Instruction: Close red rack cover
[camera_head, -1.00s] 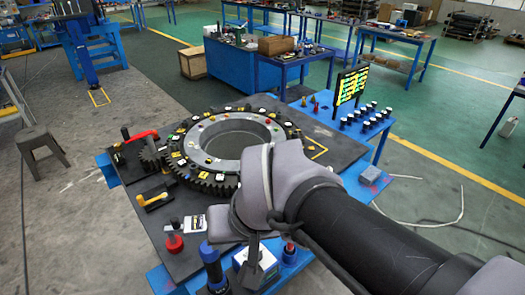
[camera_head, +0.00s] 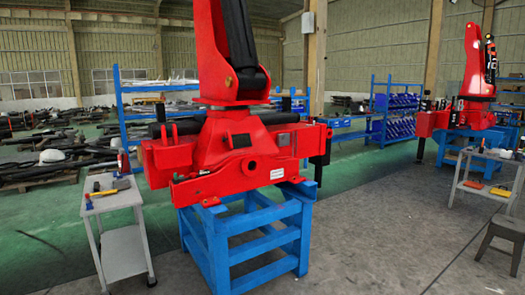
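A red crane (camera_head: 225,150) stands on a blue steel stand (camera_head: 250,240) in the middle of the head view. Its base is a wide red housing, with a long flat red plate (camera_head: 205,188) along the lower front. I cannot tell for sure which red part is the rack cover, or whether it is open or shut. The back of the crane base is hidden. My arm and my gripper are not in view.
A grey trolley with tools (camera_head: 118,200) stands left of the stand. A second red crane (camera_head: 470,110), another small tool trolley (camera_head: 485,185) and a dark stool (camera_head: 505,238) are on the right. Blue shelves (camera_head: 395,105) stand behind.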

